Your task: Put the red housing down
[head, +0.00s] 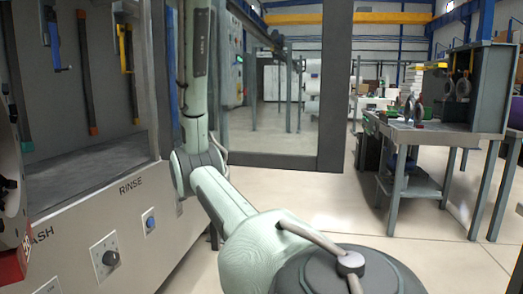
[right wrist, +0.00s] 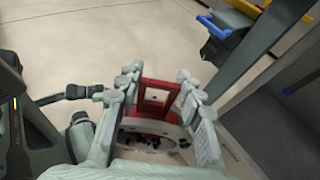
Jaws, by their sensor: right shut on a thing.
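A red housing (right wrist: 160,97) with a square opening sits between the fingers of my right gripper (right wrist: 158,80) in the right wrist view. The gripper is shut on it. A pale round part with dark holes (right wrist: 150,138) lies behind the fingers, partly hidden by them. Bare floor shows beyond the housing. In the head view my right arm crosses the middle and rises out of the top; its gripper is outside that view. My left gripper does not show.
The machine front marked RINSE (head: 130,185) stands at left, with a cavity and hanging bars above. A red block (head: 13,265) is cut by the left edge; I cannot tell what it is. A metal workbench (head: 435,132) stands at right. The floor between is clear.

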